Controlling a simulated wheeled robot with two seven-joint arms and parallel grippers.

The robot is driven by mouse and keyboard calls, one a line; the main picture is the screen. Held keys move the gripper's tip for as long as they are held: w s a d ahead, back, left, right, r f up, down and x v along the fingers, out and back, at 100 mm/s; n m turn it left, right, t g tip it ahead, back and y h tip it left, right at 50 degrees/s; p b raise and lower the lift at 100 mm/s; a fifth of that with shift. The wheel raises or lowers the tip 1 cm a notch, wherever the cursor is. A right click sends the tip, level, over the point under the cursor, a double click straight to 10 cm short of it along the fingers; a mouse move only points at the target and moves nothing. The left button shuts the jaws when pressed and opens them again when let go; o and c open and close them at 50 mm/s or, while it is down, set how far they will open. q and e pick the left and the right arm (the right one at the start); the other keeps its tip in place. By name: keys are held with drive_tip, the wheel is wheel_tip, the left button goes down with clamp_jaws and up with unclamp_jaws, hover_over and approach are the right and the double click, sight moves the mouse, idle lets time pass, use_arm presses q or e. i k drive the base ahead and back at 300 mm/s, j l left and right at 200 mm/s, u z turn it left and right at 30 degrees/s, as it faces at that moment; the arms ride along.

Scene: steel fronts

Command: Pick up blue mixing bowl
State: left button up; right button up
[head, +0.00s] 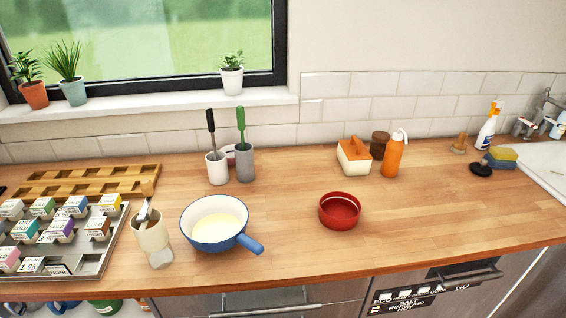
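No plain blue mixing bowl is clear on the counter. The nearest match is a round blue vessel (215,222) with a pale inside and a stubby blue handle, which looks like a pan. It stands upright on the wooden counter, left of centre, with something pale yellow inside. Below the counter's front edge at the lower left, a blue item (65,305) shows only in part, and I cannot tell what it is. Neither of my grippers is in view.
A cream cup (151,240) with a utensil stands close left of the blue vessel. A tray (88,262) of small boxes is further left. A red bowl (340,211) stands to the right. The counter (285,215) between them is clear.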

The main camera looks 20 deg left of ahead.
sight(214, 224)
drive_tip(key=u, duration=1.2)
